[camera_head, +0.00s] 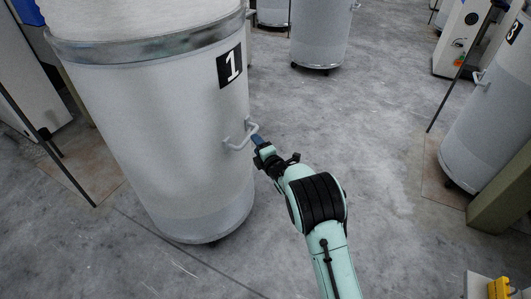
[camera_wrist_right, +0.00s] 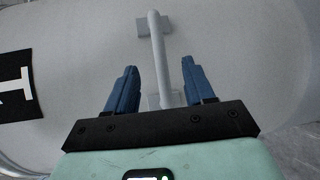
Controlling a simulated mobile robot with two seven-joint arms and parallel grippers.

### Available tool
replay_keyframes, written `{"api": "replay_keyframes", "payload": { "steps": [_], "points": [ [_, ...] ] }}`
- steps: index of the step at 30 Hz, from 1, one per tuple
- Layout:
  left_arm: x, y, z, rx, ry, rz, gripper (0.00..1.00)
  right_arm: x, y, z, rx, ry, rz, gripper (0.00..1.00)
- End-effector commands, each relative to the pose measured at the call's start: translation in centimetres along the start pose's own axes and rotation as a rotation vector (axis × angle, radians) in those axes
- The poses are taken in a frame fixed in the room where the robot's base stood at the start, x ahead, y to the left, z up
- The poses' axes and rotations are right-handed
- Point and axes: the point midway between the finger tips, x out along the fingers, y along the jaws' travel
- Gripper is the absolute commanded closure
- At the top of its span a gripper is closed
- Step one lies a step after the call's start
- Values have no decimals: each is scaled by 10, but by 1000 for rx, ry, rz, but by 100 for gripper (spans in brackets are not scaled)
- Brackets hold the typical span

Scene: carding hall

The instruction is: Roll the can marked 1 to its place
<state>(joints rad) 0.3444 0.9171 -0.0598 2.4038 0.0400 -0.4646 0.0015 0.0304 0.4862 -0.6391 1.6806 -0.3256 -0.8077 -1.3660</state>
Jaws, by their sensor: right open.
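The can marked 1 (camera_head: 165,130) is a large pale grey cylinder with a metal band near its top, standing upright at the left of the head view. Its black label with a white 1 (camera_head: 230,66) faces me. A light handle (camera_head: 241,135) sticks out from its right side. My right gripper (camera_head: 257,141) is at this handle. In the right wrist view the two blue fingers (camera_wrist_right: 160,88) are open, with the handle bar (camera_wrist_right: 159,55) between them and gaps on both sides. The can's wall (camera_wrist_right: 235,50) fills most of that view. My left gripper is out of view.
A can marked 3 (camera_head: 487,110) stands at the right on a brownish floor patch (camera_head: 432,180). Other cans (camera_head: 320,35) and a white machine (camera_head: 462,40) stand behind. A thin dark post (camera_head: 70,178) is left of the can. Grey floor (camera_head: 365,110) is clear between the cans.

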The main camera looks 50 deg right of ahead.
Motion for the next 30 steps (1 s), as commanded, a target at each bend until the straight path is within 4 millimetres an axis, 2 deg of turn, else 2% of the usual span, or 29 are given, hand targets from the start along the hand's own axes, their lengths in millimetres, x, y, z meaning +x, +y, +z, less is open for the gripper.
{"api": "replay_keyframes", "payload": {
  "steps": [1, 6, 12, 30],
  "points": [
    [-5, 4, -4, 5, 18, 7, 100, -11, 2, 0, 4, 0, 0, 47],
    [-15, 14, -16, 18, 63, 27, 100, -39, 2, 1, 1, -1, -1, 47],
    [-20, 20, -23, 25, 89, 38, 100, -57, 0, 0, 0, 0, -1, 47],
    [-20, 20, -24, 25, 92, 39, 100, -59, 0, 0, -1, 0, 0, 47]
  ]
}}
